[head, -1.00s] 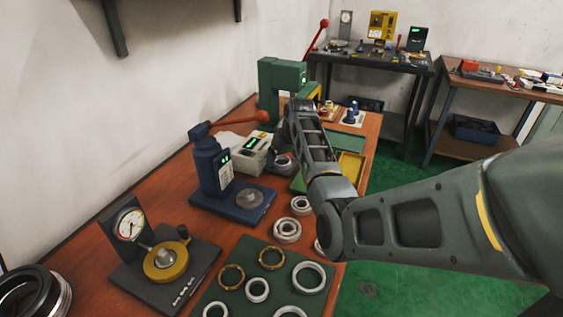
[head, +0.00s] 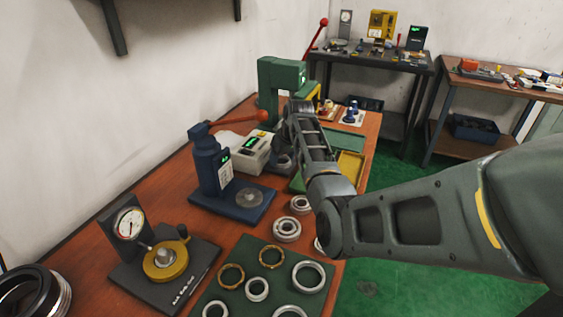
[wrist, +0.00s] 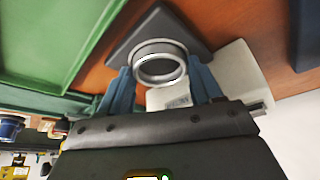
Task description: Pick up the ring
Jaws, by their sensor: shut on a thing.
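A steel ring (wrist: 160,50) is between the two blue fingers of my gripper (wrist: 162,75) in the wrist view. The fingers are shut on it from both sides. Behind the ring is a dark square plate (wrist: 128,36) joined to a white device; I cannot tell whether the ring touches the plate. In the head view the ring (head: 284,162) shows partly below my wrist, beside the white device (head: 250,151) with a green display. My arm hides most of the gripper there.
A blue press (head: 211,168) with an orange lever stands close to the left. A green press (head: 277,78) is behind. Green trays (head: 345,138) lie to the right. In front are loose rings (head: 287,229), a green mat (head: 238,262) with several rings, and a dial gauge (head: 129,224).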

